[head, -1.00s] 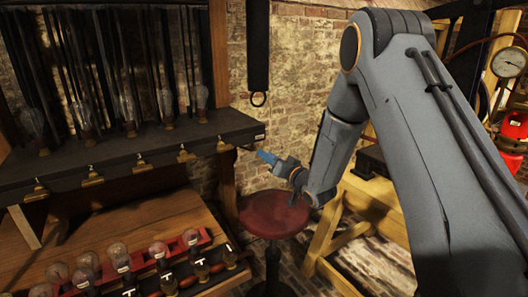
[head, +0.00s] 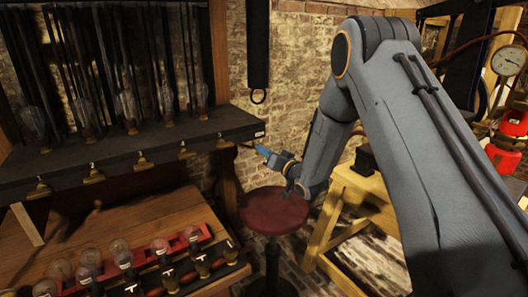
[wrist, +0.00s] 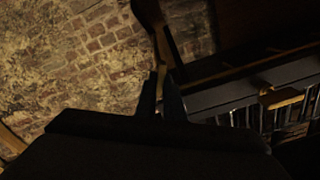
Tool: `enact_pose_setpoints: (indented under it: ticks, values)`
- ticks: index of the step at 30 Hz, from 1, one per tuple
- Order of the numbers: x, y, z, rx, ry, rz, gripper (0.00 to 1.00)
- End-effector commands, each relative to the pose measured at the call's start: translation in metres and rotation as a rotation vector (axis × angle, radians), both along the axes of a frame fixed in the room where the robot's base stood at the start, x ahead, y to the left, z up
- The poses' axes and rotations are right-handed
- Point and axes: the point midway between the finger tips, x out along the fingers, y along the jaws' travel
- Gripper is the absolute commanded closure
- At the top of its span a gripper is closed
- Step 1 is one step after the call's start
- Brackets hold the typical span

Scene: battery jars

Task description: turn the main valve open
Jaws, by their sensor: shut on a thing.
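My gripper (head: 260,149) is at the right end of the dark shelf, with its blue fingers pointing left toward the shelf's edge. A short thin dark handle, probably the main valve's, reaches from the shelf end toward the fingertips (head: 246,147). In the wrist view my dark fingers (wrist: 160,85) are closed around the lower end of a brown bar (wrist: 152,22) that runs up out of the frame. The picture is dark, and the grip contact is hard to make out. The valve body itself is not clearly visible.
The shelf (head: 140,150) carries glass bulbs and brass tags. Below it is a wooden bench (head: 130,225) with a red rack of bulbs. A red stool (head: 274,212) stands below my gripper. A yellow wooden stand (head: 345,215) and pressure gauge (head: 508,61) are at right.

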Motion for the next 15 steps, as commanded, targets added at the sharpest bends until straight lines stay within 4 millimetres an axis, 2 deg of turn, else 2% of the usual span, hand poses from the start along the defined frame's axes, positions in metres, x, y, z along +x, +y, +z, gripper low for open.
enact_pose_setpoints:
  ticks: [15]
  values:
    - [-0.0003,0.0008,-0.0016,-0.234,-0.158,0.000,1.00]
